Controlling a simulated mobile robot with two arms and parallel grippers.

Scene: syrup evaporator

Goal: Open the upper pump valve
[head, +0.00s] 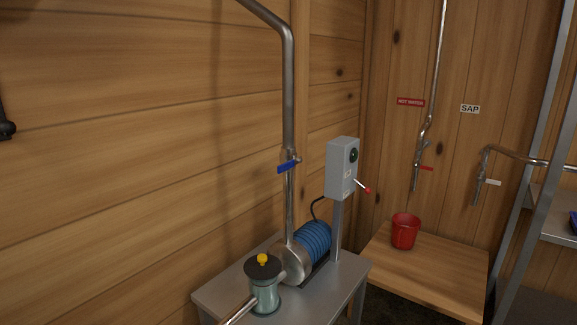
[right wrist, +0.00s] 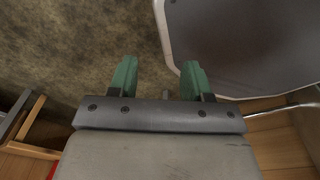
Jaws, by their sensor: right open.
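The upper pump valve (head: 288,162) sits on the vertical steel pipe above the pump, in the middle of the head view. Its blue lever (head: 287,167) lies crosswise to the pipe, tilted slightly. The blue pump (head: 313,241) stands on a grey metal stand (head: 212,296), with the pipe rising from its round steel housing. My right gripper (right wrist: 159,63) shows only in the right wrist view, with its green fingers apart and nothing between them. No gripper is near the valve in the head view. My left gripper is in neither view.
A grey switch box (head: 341,168) with a red-tipped lever stands right of the pipe. A glass-bodied filter (head: 264,290) with a yellow knob is in front. A red bucket (head: 404,231) stands on a wooden platform (head: 440,265). A pale-rimmed dark surface (right wrist: 245,45) lies beside my right gripper.

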